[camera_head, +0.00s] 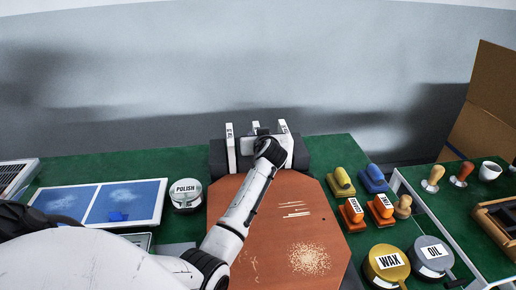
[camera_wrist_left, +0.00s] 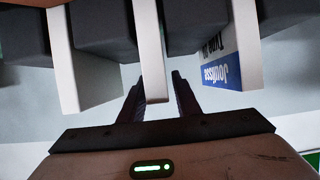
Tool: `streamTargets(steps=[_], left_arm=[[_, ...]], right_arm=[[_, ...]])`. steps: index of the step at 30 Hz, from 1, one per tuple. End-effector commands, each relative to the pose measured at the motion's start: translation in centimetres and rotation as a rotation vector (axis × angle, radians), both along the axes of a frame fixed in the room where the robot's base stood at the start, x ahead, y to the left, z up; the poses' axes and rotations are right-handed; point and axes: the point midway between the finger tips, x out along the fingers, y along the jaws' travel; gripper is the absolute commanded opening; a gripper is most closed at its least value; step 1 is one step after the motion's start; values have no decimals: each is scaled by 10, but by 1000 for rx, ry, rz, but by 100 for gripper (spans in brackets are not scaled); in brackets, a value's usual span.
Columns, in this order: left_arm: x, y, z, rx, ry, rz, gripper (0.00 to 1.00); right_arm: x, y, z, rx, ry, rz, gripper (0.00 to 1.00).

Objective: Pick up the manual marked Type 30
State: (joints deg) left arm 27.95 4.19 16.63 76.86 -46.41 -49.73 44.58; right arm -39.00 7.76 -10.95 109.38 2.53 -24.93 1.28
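White manuals stand upright in a dark holder (camera_head: 217,157) at the back of the green table. One is at the left (camera_head: 230,148), one at the right (camera_head: 287,145), and the middle one is mostly hidden by my left arm. In the left wrist view my left gripper (camera_wrist_left: 158,76) is open, its dark fingers either side of the middle white manual (camera_wrist_left: 150,45), with gaps showing. A manual with a blue label (camera_wrist_left: 220,72) stands to the right there. Its upside-down text is cut off, so I cannot read a type number. My right gripper is out of view.
An orange-brown board (camera_head: 310,225) lies in front of the holder, under my left arm. A polish tin (camera_head: 186,194) and a blue picture panel (camera_head: 125,203) are left. Yellow, blue and orange tools (camera_head: 341,181), a wax tin (camera_head: 386,262) and an oil tin (camera_head: 431,256) are right.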

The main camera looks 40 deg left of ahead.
Motion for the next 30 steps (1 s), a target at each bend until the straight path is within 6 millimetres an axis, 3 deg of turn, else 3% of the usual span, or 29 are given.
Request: streamTargets(steps=[1, 5, 17, 20, 30], left_arm=[[0, 0, 0, 0, 0, 0, 20], [0, 0, 0, -1, 1, 0, 0], [0, 0, 4, 1, -2, 0, 0], [1, 0, 14, 0, -5, 1, 0], [1, 0, 80, 0, -7, 0, 0]], right_arm=[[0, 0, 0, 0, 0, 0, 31], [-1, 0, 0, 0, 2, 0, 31], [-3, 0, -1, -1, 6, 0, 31], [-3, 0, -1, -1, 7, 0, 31], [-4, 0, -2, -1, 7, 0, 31]])
